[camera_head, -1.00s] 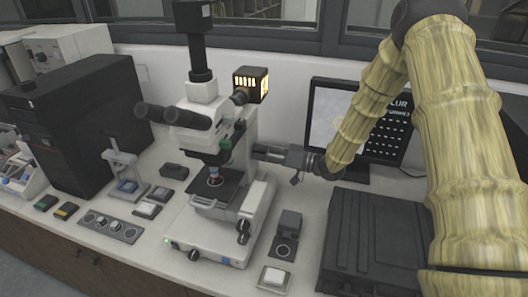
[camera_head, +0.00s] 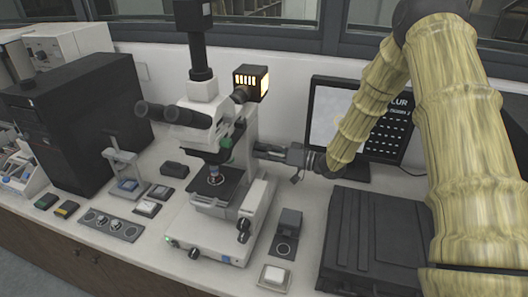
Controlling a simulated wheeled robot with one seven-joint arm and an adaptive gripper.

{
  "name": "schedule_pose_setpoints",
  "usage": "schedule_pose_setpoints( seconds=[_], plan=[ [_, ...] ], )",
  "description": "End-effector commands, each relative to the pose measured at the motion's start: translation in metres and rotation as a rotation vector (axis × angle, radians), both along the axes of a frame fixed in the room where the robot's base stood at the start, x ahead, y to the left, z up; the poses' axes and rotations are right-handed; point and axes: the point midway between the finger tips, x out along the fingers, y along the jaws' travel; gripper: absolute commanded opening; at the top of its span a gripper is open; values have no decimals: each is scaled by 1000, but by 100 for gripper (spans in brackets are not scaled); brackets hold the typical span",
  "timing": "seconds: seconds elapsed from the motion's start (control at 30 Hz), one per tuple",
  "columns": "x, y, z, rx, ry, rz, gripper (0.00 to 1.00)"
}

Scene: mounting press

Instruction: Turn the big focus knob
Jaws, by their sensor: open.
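The white microscope (camera_head: 222,215) stands on the bench with black eyepieces and a lit lamp housing. A black knob (camera_head: 243,226) sits low on the right side of its stand, with another black knob part just below it. I take this to be the big focus knob. My gripper (camera_head: 262,151) reaches in from the right, level with the stage and beside the upper stand. It is open and holds nothing that I can see. It is above and behind the knob, apart from it. Its fingertips are partly hidden by the stand.
A black case (camera_head: 375,240) lies on the bench to the right, under my arm. A monitor (camera_head: 360,120) stands behind. A small dark block (camera_head: 289,222) and a white-topped button box (camera_head: 273,278) sit right of the microscope. A black computer tower (camera_head: 80,120) is at left.

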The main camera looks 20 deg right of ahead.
Motion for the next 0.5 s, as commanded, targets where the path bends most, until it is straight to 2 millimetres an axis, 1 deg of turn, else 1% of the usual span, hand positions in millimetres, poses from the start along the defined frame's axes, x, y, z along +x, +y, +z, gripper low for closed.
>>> schedule_pose_setpoints(
  seconds=[0.17, 0.3, 0.5],
  plan=[
    [-9, -14, 0, 0, 0, -1, 67],
    [-22, -32, 0, 0, 1, -2, 67],
    [-36, -52, 0, 1, -1, -1, 67]
  ],
)
